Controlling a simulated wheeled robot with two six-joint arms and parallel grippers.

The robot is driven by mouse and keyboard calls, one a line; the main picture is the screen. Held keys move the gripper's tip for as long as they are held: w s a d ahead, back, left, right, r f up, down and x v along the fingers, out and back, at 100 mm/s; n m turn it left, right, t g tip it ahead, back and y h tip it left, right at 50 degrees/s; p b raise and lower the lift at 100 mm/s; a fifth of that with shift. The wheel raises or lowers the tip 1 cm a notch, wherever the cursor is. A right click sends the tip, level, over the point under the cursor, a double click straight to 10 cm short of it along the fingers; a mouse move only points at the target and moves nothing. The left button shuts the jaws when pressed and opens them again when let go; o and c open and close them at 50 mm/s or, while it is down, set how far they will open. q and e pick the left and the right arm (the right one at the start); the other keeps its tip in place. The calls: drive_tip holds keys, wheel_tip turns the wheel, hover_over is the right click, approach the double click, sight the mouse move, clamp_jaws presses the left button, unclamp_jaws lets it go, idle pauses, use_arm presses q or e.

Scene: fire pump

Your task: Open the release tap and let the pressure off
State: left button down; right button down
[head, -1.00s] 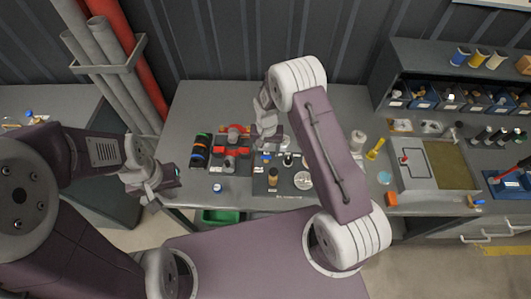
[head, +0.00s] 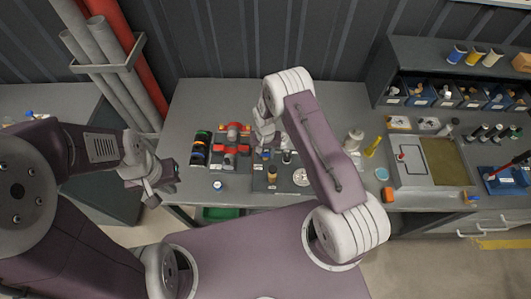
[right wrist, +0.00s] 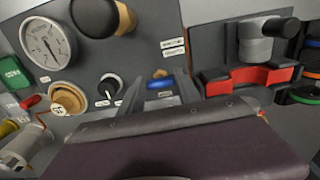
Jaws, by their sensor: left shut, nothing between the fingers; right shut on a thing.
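The pump panel (head: 262,188) lies on the bench, with a white-faced pressure gauge (head: 301,177) that also shows in the right wrist view (right wrist: 46,43). A small blue part (right wrist: 158,83), seemingly the release tap's handle, sits between the black knob (right wrist: 109,88) and the red clamps (right wrist: 250,80). My right gripper (head: 264,140) is over this part of the panel. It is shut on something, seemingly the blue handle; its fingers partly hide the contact. The gauge needle is too small to read surely. My left gripper (head: 168,184) is shut and empty, off the bench's front left corner.
Coloured tape rolls (head: 200,149) lie left of the clamps. A grey tray (head: 411,165) is further right, before a shelf of blue bins (head: 421,91). Red and grey pipes (head: 135,55) stand behind at left.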

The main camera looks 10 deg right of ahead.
drive_tip(key=n+b, duration=0.2)
drive_tip(key=n, duration=0.1)
drive_tip(key=shift+d+f+b, duration=0.1)
drive_tip(key=shift+f+b, duration=0.05)
drive_tip(key=shift+b, duration=0.15)
drive_tip(key=n+b, duration=0.2)
drive_tip(key=n, duration=0.2)
drive_tip(key=shift+w+d+n, duration=0.1)
drive_tip(key=shift+n, duration=0.3)
drive_tip(key=n+b, duration=0.2)
drive_tip(key=n, duration=0.3)
drive_tip(key=shift+w+d+b, duration=0.1)
drive_tip(key=shift+b, duration=0.25)
drive_tip(key=shift+w+r+n+b, duration=0.15)
drive_tip(key=shift+n+b, duration=0.2)
drive_tip(key=shift+n, duration=0.9)
drive_tip(key=shift+s+r+n+b, duration=0.1)
drive_tip(key=shift+n+b, duration=0.2)
drive_tip(key=shift+n, duration=0.95)
drive_tip(key=shift+w, duration=0.1)
drive_tip(key=c, duration=0.8)
unclamp_jaws()
drive_tip(key=shift+c, duration=0.2)
